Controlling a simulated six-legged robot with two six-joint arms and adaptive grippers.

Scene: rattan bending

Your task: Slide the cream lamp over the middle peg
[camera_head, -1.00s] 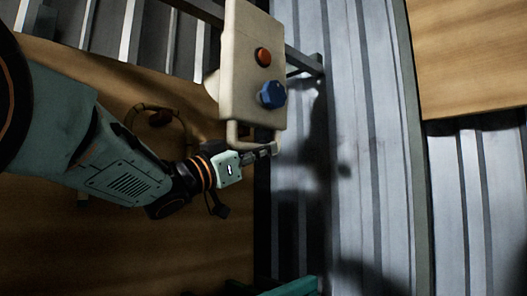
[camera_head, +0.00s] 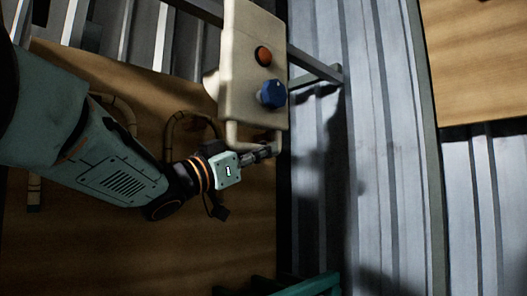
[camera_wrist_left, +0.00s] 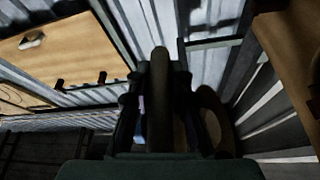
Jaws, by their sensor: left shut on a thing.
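The cream lamp (camera_head: 250,65), a box with an orange button, a blue knob and a handle loop at its bottom, hangs upright in the upper middle of the head view. My left gripper (camera_head: 268,151) is shut on the handle loop, and the lamp is above it. In the left wrist view my gripper (camera_wrist_left: 158,95) shows dark, and what it holds is hard to make out. Two short dark stubs (camera_wrist_left: 82,80) stand out at a board's edge there; I cannot tell whether the middle peg is one of them. My right gripper is not in view.
A brown wooden surface (camera_head: 110,245) lies below my left arm, with bent rattan pieces (camera_head: 178,122) on it. A grey metal rail (camera_head: 315,66) runs behind the lamp. Ribbed metal sheeting (camera_head: 375,150) is at the right, with a wooden board (camera_head: 480,60) beyond it. A green bar (camera_head: 310,286) is at the bottom.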

